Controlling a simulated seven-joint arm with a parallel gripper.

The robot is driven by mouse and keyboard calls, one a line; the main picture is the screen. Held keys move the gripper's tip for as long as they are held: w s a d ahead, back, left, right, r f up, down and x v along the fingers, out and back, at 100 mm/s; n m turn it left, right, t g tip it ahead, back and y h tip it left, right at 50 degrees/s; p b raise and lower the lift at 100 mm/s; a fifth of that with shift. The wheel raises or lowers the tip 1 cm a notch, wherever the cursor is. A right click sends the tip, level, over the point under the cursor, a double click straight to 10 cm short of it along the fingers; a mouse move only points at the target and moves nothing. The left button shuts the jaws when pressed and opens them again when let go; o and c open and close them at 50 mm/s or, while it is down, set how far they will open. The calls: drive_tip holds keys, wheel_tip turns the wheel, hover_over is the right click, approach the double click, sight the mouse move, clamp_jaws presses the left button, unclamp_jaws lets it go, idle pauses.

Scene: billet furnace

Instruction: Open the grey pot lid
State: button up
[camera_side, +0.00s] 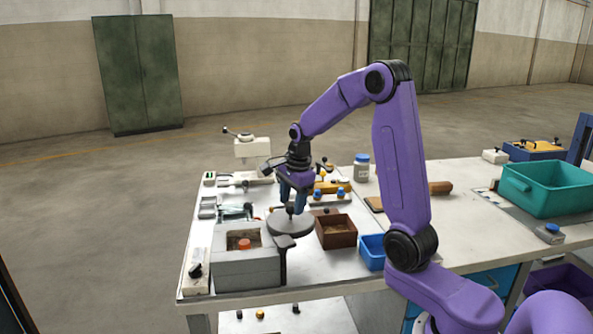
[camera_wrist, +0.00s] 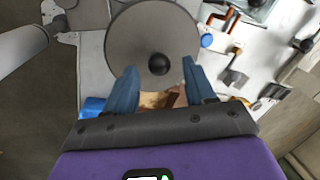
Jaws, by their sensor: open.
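In the wrist view my gripper (camera_wrist: 159,68) is open, one finger on each side of the knob, with a gap to both.
The grey furnace box (camera_side: 246,271), with an orange piece (camera_side: 244,244) inside, stands at the front left. A brown box (camera_side: 336,235) and a blue bin (camera_side: 371,255) stand at the right. Small tools crowd the back.

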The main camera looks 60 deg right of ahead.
sight(298, 226)
wheel_tip(298, 226, up, 16)
drive_tip(key=s, duration=0.3)
drive_tip(key=shift+a+f, duration=0.15)
drive_tip(key=shift+a, duration=0.25)
drive_tip(key=shift+a, duration=0.1)
drive_tip(key=s+a+f+n+g+y, duration=0.1)
drive_tip(key=s+a+f+n, duration=0.3)
drive_tip(key=a+n, duration=0.45)
drive_tip(key=s+a+f+n, duration=0.4)
drive_tip(key=s+a+n, duration=0.1)
drive_tip(key=a+n, duration=0.35)
drive_tip(key=s+a+f+n, duration=0.1)
drive_tip(key=s+f+n, duration=0.2)
drive_tip(key=s+n, duration=0.5)
drive_tip(key=s+f+n+g, duration=0.1)
drive_tip(key=s+f+n, duration=0.2)
drive_tip(key=s+n, duration=0.5)
drive_tip(key=s, duration=0.2)
drive_tip(key=shift+s+a+f+n, duration=0.3)
drive_tip(key=shift+a+f, duration=0.05)
drive_tip(key=shift+a, duration=0.05)
